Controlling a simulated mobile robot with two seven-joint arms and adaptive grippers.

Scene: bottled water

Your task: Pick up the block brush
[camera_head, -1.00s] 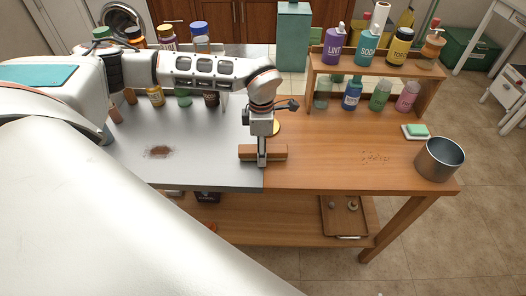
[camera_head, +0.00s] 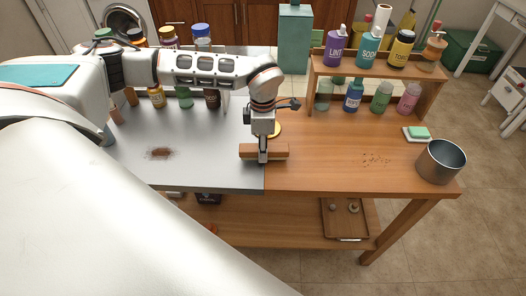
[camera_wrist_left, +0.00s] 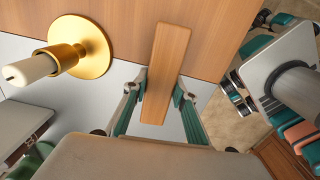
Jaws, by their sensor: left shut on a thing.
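The block brush (camera_head: 278,151) is a long wooden block lying across the border between the steel and wooden parts of the worktop. Its bristles cannot be made out. My left gripper (camera_head: 263,157) points down over its middle and is shut on it. In the left wrist view the block brush (camera_wrist_left: 168,65) lies lengthwise, with its near end between the two teal-backed fingers of my left gripper (camera_wrist_left: 155,98). I cannot tell whether it is clear of the worktop. My right gripper does not show.
A brass holder with a candle (camera_wrist_left: 90,47) stands close beside the brush. A metal pot (camera_head: 441,162) and a green sponge on a dish (camera_head: 417,132) are at the right. A shelf of bottles (camera_head: 370,72) stands behind. Dark powder (camera_head: 160,153) lies on the steel, and crumbs (camera_head: 376,159) on the wood.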

